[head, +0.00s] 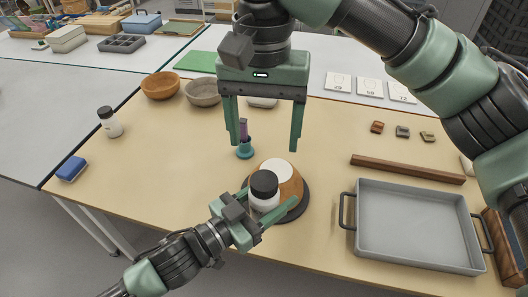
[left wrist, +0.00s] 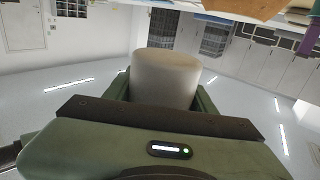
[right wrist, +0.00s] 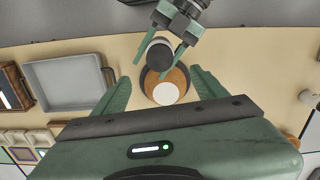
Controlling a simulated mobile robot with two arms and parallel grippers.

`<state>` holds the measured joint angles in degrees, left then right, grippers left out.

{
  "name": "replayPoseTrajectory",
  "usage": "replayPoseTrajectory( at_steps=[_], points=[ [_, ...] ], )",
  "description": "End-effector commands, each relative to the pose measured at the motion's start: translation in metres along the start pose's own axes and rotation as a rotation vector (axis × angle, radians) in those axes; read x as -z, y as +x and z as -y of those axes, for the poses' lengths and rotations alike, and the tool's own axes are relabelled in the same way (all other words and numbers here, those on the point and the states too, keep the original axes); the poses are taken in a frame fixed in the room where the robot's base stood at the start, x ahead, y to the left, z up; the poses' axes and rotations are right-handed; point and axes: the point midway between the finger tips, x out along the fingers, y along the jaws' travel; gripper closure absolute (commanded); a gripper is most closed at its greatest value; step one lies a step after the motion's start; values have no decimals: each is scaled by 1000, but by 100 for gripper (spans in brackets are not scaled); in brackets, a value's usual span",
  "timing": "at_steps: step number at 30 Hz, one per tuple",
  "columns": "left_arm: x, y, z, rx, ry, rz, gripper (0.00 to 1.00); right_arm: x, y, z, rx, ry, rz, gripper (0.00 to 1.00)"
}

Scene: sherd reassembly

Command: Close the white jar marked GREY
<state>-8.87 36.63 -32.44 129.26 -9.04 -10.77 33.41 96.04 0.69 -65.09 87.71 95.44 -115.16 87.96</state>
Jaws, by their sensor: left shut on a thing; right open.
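A white jar (head: 264,203) with a black lid (head: 264,183) on top stands upright in my left gripper (head: 268,200), which is shut around its body. The jar's pale side fills the middle of the left wrist view (left wrist: 167,78). The lid also shows from above in the right wrist view (right wrist: 159,54). No marking is readable, and I cannot tell how tightly the lid sits. My right gripper (head: 265,142) is open and empty, pointing down above and behind the jar. A second white jar (head: 112,127) with a black lid stands far left.
A brown round piece with a white patch (head: 277,168) on a dark round base (head: 304,205) is right behind the held jar. A teal-and-purple tool (head: 244,148) stands behind it. A grey tray (head: 415,225) and wooden bar (head: 407,169) are right; bowls (head: 160,85) are back left.

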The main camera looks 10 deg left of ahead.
Motion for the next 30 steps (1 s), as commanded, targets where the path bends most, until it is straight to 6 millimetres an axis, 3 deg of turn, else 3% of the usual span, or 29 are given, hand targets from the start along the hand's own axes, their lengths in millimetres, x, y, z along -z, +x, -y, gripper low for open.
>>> replayPoseTrajectory(
  at_steps=[6,25,30],
  points=[
    [1,0,0,-1,1,-3,100,0,-15,0,0,0,0,28],
    [2,0,0,-1,1,-3,100,0,-15,1,10,-2,2,28],
    [1,0,0,-1,1,-3,100,18,-21,24,220,-48,15,28]
  ],
)
